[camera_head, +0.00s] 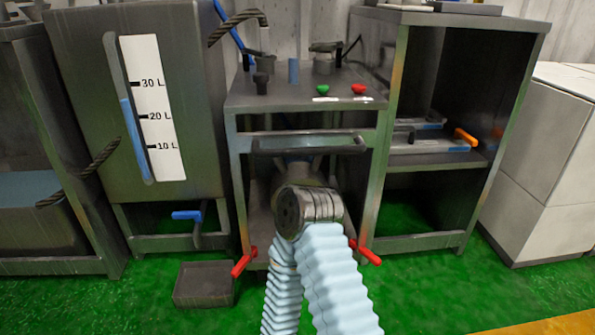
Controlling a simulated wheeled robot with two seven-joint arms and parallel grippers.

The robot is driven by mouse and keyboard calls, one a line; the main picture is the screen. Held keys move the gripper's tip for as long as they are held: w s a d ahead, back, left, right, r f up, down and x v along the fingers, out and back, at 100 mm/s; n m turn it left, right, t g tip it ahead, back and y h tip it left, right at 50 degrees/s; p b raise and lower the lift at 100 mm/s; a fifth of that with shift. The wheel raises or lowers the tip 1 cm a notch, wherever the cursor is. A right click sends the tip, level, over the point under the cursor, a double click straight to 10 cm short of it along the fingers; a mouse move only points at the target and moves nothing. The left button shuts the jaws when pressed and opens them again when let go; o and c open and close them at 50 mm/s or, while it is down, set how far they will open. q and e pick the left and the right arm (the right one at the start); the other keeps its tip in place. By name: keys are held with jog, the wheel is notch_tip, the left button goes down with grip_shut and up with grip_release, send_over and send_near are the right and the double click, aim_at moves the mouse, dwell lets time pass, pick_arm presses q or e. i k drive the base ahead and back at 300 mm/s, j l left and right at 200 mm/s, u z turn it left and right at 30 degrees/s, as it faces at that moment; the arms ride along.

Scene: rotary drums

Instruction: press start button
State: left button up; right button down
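A green button (323,90) stands on the top panel of the middle machine (300,98), near its front right. It is probably the start button; the small white label in front of it is too small to read. A red button (359,89) stands just to its right, also with a white label in front. Nothing covers or touches either button. I cannot make out either gripper. A grey jointed part with light blue ribbed sleeves rises from the bottom centre to the machine's front, below the buttons.
A bar handle (309,144) crosses the machine's front under the panel. Red levers (244,261) stick out low at both sides. A tank with a litre scale (153,107) stands left; an open shelf cabinet (436,160) stands right. A dark box (204,284) lies on the green floor.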

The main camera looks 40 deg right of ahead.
aim_at(322, 88)
jog(key=z, duration=1.35)
